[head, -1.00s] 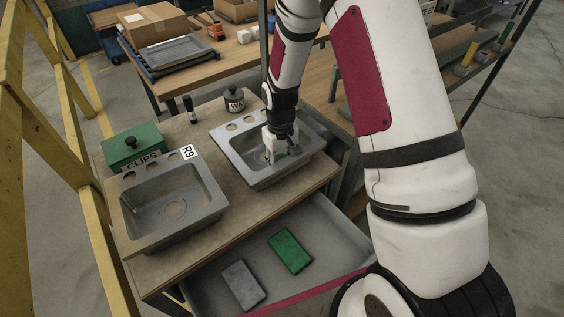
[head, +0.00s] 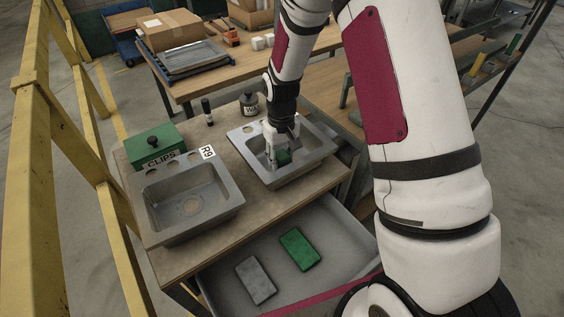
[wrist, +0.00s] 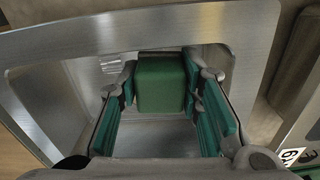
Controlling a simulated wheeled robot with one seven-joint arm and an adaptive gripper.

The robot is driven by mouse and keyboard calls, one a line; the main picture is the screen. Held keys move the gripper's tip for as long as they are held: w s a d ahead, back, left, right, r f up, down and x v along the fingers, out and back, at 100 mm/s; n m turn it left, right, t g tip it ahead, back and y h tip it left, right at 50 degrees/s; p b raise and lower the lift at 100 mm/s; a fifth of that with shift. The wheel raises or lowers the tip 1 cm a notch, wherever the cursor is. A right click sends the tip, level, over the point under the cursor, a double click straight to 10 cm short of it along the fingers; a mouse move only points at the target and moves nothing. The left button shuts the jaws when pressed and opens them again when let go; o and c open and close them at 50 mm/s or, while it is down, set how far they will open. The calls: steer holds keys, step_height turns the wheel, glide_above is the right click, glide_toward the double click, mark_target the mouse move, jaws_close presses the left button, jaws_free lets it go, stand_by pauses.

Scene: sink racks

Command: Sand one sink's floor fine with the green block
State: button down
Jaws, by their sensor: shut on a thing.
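My gripper (head: 282,152) is down inside the right sink (head: 315,168), shut on a green block (head: 285,158). In the wrist view the green block (wrist: 162,84) sits between the two fingers, with the sink's metal walls around it. I cannot tell whether its underside touches the sink floor. The left sink (head: 229,197) is empty, with a round drain in its floor and an R9 tag at its rim. A second green block (head: 299,249) and a grey block (head: 256,280) lie apart in the open drawer (head: 335,228) below the bench top.
A green CLIPS box (head: 152,146) stands behind the left sink. A dark WAX jar (head: 249,104) and a small black bottle (head: 208,112) stand behind the sinks. A yellow rail (head: 35,150) runs along the left. A table with cartons is at the back.

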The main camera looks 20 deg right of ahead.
steer(key=shift+r+p, duration=0.55)
steer(key=shift+r, duration=0.8)
